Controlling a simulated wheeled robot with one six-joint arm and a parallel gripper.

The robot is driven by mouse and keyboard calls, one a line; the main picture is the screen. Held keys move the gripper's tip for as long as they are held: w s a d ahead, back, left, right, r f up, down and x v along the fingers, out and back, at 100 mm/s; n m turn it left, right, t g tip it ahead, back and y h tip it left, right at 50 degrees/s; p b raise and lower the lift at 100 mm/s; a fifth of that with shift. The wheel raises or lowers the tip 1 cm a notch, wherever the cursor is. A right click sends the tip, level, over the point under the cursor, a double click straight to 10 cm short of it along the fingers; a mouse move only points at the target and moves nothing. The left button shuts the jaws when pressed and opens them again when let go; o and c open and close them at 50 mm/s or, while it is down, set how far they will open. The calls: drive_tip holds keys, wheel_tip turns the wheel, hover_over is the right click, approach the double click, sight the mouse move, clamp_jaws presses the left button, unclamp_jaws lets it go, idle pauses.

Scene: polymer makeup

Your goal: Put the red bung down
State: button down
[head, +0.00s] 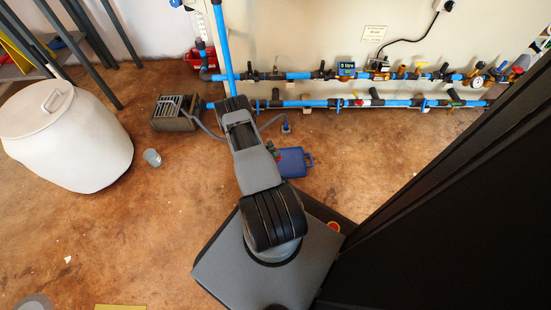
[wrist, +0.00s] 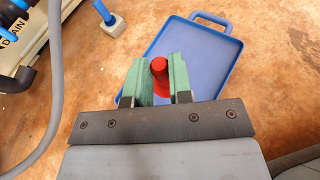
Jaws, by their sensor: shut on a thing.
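The red bung (wrist: 159,75) stands between the green jaws of my gripper (wrist: 161,74) in the wrist view. The gripper is shut on it, and the jaws hide part of its sides. Behind the bung is a blue tray (wrist: 205,55) with a raised rim and a handle. The tray lies on the brown floor and its visible inside looks empty. In the head view my gripper (head: 272,149) is at the left edge of the tray (head: 297,161), and my arm hides part of this area. I cannot tell how high the bung is above the tray.
Blue pipework with valves (head: 300,103) runs along the wall behind. A small blue piece on a stand (wrist: 108,21) stands left of the tray. A grey slatted box (head: 175,113), a grey cup (head: 152,157) and a white drum (head: 68,137) are at left. Floor right of the tray is clear.

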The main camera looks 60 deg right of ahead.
drive_tip(key=shift+s+d+f, duration=0.1)
drive_tip(key=shift+d+f, duration=0.15)
drive_tip(key=shift+f, duration=0.2)
drive_tip(key=shift+d+f+b, duration=0.2)
drive_tip(key=shift+f+b, duration=0.85)
drive_tip(key=shift+f, duration=0.55)
drive_tip(key=shift+f, duration=0.15)
drive_tip(key=c, duration=1)
unclamp_jaws()
drive_tip(key=shift+c, duration=0.2)
